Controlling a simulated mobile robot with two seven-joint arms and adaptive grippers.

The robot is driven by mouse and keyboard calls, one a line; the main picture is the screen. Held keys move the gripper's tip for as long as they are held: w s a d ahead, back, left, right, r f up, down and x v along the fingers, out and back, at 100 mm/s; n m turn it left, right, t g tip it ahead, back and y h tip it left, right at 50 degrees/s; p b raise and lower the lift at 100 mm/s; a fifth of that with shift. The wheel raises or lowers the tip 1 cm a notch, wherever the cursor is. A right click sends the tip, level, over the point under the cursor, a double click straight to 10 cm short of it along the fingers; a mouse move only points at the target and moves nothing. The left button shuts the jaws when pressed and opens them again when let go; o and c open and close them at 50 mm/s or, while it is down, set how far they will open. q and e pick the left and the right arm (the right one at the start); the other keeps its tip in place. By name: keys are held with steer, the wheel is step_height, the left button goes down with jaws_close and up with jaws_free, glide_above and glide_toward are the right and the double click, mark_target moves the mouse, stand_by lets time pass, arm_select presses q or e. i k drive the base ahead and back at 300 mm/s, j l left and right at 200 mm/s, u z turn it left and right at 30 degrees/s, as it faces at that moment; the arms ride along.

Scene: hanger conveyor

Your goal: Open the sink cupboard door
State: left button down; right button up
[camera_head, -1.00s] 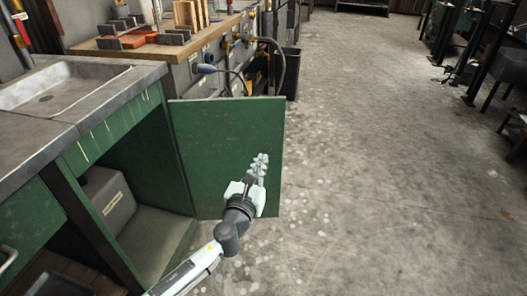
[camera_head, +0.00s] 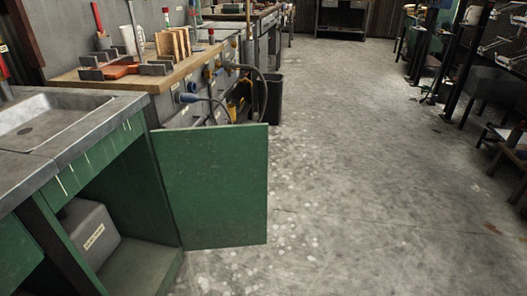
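The green sink cupboard door (camera_head: 212,188) stands wide open, swung out to the right of the cupboard, its flat face toward me. The cupboard (camera_head: 135,243) below the sink (camera_head: 45,118) is open on that side, and a grey box with a label (camera_head: 90,235) sits inside. Neither of my grippers shows in the current head view, and nothing is seen touching the door.
A workbench with a wooden top (camera_head: 175,75) carries blocks and tools behind the door. A dark bin (camera_head: 269,98) stands at its end. The concrete floor (camera_head: 370,170) to the right is clear. Racks stand along the far right.

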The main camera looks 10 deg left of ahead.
mark_target(215, 179)
steer(key=i+l+z, duration=0.35)
steer(key=i, duration=0.15)
steer(key=i+z, duration=0.35)
steer(key=i, duration=0.15)
steer(key=i+l+u, duration=0.2)
steer(key=i, duration=0.3)
steer(key=i+l+u, duration=0.15)
steer(key=i, duration=0.35)
steer(key=i+l+u, duration=0.2)
steer(key=i, duration=0.3)
steer(key=i+l+u, duration=0.15)
steer(key=u, duration=0.3)
steer(key=i+l+u, duration=0.2)
steer(key=u, duration=0.3)
steer(key=i+l+u, duration=0.2)
steer(key=u, duration=0.25)
steer(key=l, duration=0.1)
